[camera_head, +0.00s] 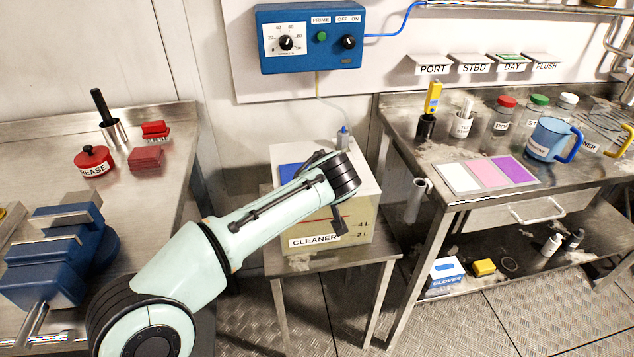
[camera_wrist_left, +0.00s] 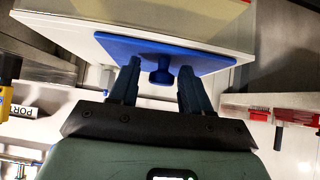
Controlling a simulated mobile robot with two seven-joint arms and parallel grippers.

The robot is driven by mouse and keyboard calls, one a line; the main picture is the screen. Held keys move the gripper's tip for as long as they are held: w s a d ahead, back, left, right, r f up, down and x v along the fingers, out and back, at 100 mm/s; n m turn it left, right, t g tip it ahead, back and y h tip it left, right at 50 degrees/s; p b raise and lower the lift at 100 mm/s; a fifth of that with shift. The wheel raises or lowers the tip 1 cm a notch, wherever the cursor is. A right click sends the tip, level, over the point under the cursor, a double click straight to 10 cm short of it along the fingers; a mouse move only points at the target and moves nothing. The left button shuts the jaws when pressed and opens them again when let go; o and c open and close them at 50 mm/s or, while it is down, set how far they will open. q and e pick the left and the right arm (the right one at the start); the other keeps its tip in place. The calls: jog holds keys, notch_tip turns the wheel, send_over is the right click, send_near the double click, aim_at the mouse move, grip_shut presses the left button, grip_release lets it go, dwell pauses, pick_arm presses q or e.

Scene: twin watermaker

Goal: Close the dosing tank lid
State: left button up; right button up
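The dosing tank (camera_head: 358,236) is a pale box labelled CLEANER, standing on a small metal table. Its blue lid (camera_head: 292,174) shows as a patch on the tank's top, partly hidden by my left arm. In the left wrist view the lid (camera_wrist_left: 110,46) is a flat blue plate against the tank's white top, with a round blue knob (camera_wrist_left: 160,74). I cannot tell whether it is fully shut. My left gripper (camera_wrist_left: 158,70) is open, its two dark fingers on either side of the knob with gaps visible. In the head view its fingers are mostly hidden. My right gripper is not in view.
A blue control box (camera_head: 310,38) hangs on the wall above the tank. A small fitting with tubing (camera_head: 343,137) stands at the tank's back. A bench with a blue vise (camera_head: 60,250) is at left. A bench with bottles and a blue jug (camera_head: 547,140) is at right.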

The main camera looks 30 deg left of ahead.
pick_arm(q)
jog(key=shift+s+a+f+g, duration=0.1)
jog(key=shift+s+f+g, duration=0.05)
jog(key=shift+f, duration=0.3)
jog(key=shift+s+a+f+g, duration=0.1)
jog(key=shift+f+g, duration=0.05)
jog(key=shift+f, duration=0.25)
jog(key=p+v, duration=0.3)
jog(key=v, duration=1.1)
jog(key=shift+r, duration=0.5)
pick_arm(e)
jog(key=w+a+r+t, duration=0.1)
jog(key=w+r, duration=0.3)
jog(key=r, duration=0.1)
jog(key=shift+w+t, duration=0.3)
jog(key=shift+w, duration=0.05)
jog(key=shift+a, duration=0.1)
